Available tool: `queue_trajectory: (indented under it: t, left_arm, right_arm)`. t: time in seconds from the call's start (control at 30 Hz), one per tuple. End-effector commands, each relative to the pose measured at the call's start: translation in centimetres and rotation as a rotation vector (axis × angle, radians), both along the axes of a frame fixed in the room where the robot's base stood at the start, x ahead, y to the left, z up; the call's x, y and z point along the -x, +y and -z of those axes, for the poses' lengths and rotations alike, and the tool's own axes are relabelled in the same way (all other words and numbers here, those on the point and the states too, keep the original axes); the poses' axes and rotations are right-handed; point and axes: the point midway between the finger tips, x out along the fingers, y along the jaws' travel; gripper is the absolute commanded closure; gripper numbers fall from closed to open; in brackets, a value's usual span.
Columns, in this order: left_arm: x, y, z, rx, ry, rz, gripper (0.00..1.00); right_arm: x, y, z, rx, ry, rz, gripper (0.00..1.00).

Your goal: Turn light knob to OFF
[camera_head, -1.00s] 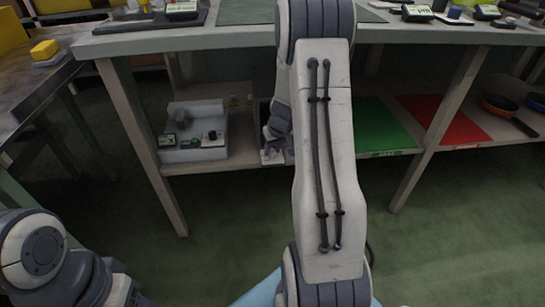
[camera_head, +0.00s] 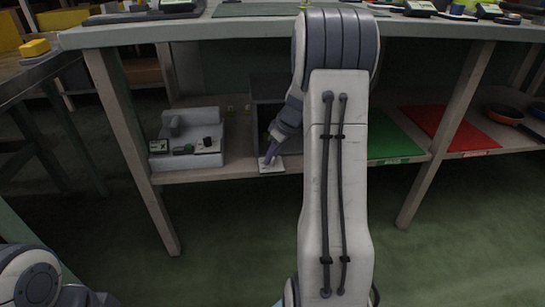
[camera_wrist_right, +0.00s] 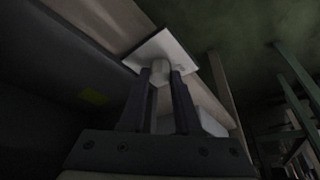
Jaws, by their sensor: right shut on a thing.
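The light knob (camera_wrist_right: 160,67) is a small pale cylinder on a square white plate (camera_wrist_right: 170,48), seen in the right wrist view. In the head view the white plate (camera_head: 272,168) sits at the front edge of the lower shelf. My right gripper (camera_wrist_right: 161,80) is shut on the knob, one dark finger on each side. In the head view my right gripper (camera_head: 268,159) reaches down to the plate and hides the knob. Markings on the plate are too small to read. My left arm shows only at the lower left; its gripper is out of frame.
A grey device (camera_head: 187,158) stands on the lower shelf (camera_head: 225,172) left of the plate. A dark open box (camera_head: 262,118) is behind my right gripper. Green (camera_head: 392,138) and red (camera_head: 452,128) mats and a pan (camera_head: 503,112) lie to the right. The tabletop edge (camera_head: 200,32) overhangs the shelf.

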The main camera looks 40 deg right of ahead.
Motion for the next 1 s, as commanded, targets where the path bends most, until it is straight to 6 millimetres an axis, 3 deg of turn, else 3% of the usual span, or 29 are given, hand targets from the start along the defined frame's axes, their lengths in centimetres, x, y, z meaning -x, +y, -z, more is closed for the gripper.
queue_trajectory:
  t: [0.33,0.37,0.4,0.43,0.77,1.0]
  left_arm:
    - [0.0,0.0,0.0,0.0,0.0,0.0,0.42]
    - [0.0,0.0,0.0,0.0,0.0,0.0,0.42]
    - [0.0,0.0,0.0,0.0,0.0,0.0,0.42]
    - [0.0,0.0,0.0,0.0,0.0,0.0,0.42]
    - [0.0,0.0,-0.2,0.0,0.0,0.0,0.42]
    - [0.0,0.0,-2.5,0.0,0.0,0.0,0.42]
  right_arm:
    - [-0.1,0.2,0.0,-0.003,0.0,-0.004,1.0]
    - [-0.1,0.2,0.0,-0.003,0.0,-0.004,0.61]
    - [-0.1,0.2,0.0,-0.003,0.0,-0.003,0.45]
    - [-0.1,0.1,0.0,-0.003,0.0,-0.003,0.38]
    - [0.0,0.0,-0.2,-0.001,0.0,-0.002,0.38]
    - [1.2,-0.3,-3.8,0.0,-0.001,0.0,0.38]
